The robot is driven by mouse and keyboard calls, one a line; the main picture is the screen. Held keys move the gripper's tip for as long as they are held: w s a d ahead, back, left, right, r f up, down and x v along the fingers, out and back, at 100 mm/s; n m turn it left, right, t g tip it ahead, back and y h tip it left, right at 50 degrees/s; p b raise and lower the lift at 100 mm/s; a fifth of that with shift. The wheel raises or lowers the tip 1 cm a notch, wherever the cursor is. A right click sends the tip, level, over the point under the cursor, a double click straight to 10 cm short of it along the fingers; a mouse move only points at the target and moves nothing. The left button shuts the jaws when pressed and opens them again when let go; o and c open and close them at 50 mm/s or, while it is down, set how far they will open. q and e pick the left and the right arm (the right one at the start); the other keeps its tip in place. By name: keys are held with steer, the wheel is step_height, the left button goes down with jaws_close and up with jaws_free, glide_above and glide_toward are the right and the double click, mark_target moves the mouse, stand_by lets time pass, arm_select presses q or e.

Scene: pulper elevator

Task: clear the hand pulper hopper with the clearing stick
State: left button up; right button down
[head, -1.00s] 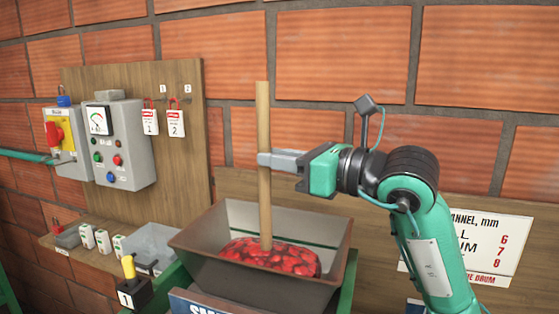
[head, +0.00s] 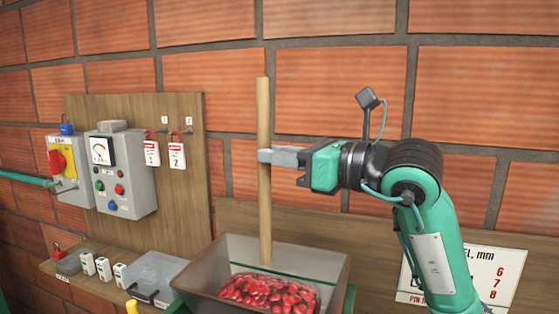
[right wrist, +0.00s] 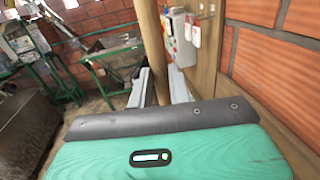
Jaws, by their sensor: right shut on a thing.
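The clearing stick (head: 264,110) is a long round wooden rod, held upright. My right gripper (head: 268,156) is shut around it at about mid-length. In the right wrist view the stick (right wrist: 152,45) stands between the two grey fingers (right wrist: 160,88). The hand pulper hopper (head: 205,280) is an open grey-brown metal box below the gripper. Red cherries (head: 262,292) lie heaped inside it. The stick's lower end shows against the hopper's inner back wall, just above the heap in the picture, with a small gap. My left gripper is out of view.
A wooden board carries a grey control box (head: 122,172), a red-yellow switch (head: 62,163) and hanging tags (head: 177,154). A shelf with a clear bin (head: 150,275) is left of the hopper. A sign (head: 500,270) stands on the right. A brick wall closes the back.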

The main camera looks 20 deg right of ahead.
mark_target(265, 120)
steer(key=shift+r+p, duration=1.45)
steer(key=shift+r, duration=1.25)
steer(key=shift+s, duration=0.5)
steer(key=s+a, duration=0.2)
steer(key=s, duration=1)
steer(key=shift+s+a+b, duration=0.35)
steer(key=shift+s+b, duration=0.05)
steer(key=shift+b, duration=0.05)
steer(key=shift+s, duration=0.1)
